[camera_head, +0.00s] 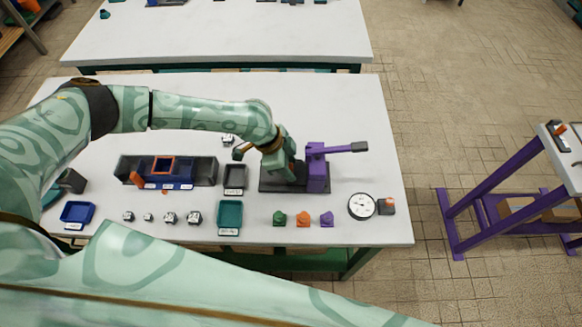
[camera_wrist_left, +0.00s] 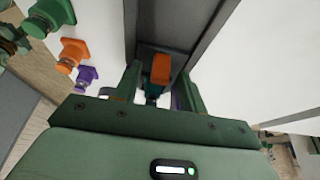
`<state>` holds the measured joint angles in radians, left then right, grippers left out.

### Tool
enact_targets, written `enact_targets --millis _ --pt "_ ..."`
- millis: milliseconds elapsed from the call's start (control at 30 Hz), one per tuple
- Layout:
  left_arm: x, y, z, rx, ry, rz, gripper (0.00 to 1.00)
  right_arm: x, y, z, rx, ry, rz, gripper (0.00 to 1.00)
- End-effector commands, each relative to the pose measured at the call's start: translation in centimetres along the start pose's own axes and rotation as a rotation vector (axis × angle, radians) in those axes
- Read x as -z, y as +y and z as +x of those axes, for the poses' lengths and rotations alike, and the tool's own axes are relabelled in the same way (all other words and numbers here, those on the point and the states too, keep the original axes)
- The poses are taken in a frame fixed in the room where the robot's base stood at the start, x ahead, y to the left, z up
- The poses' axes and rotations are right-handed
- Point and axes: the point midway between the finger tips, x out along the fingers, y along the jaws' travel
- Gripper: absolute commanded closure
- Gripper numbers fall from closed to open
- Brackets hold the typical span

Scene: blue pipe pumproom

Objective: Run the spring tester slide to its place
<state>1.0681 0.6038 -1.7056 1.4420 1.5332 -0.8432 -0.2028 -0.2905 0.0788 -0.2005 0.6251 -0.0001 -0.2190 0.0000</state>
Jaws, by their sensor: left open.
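The spring tester looks to be the purple stand with a dark-tipped lever (camera_head: 318,166) on a dark base plate (camera_head: 268,188), right of the table's middle. My left gripper (camera_head: 292,176) is low over that base, just left of the purple stand. In the left wrist view the open left fingers (camera_wrist_left: 158,88) stand either side of a small orange-topped block (camera_wrist_left: 160,68) with teal under it, likely the slide. It lies on a dark grey track (camera_wrist_left: 160,25). Whether the fingers touch it I cannot tell. In the head view my gripper hides the block. My right gripper is out of view.
Green, orange (camera_head: 303,219) and purple knobs stand in front of the base. A dial gauge (camera_head: 361,206) lies right. A black tray (camera_head: 235,191), a teal tray (camera_head: 229,231), a blue tray (camera_head: 77,224) and a long dark rack (camera_head: 206,171) are left. The table's back right is clear.

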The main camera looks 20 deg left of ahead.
Motion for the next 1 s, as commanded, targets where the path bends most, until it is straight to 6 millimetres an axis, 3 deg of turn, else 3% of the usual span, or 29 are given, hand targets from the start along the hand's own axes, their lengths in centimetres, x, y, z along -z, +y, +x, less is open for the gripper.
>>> enact_targets --millis 100,400,567,700,833,1000 --pt "0.0 0.0 0.9 0.000 0.000 -0.001 0.58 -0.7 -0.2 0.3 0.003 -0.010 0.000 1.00" --pt "0.0 0.0 1.1 0.000 0.000 0.000 0.58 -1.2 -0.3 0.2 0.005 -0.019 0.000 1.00" --pt "0.0 0.0 1.1 0.001 0.000 0.000 1.00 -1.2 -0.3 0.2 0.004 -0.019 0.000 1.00" --pt "-0.1 0.0 1.0 0.001 0.000 -0.001 1.00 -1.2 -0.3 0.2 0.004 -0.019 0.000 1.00" --pt "-1.7 -0.1 0.2 0.001 0.000 -0.005 1.00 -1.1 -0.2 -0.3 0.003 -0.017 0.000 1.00" --pt "-5.8 -0.1 -1.4 0.001 -0.001 -0.006 1.00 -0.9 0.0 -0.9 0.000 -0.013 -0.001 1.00"
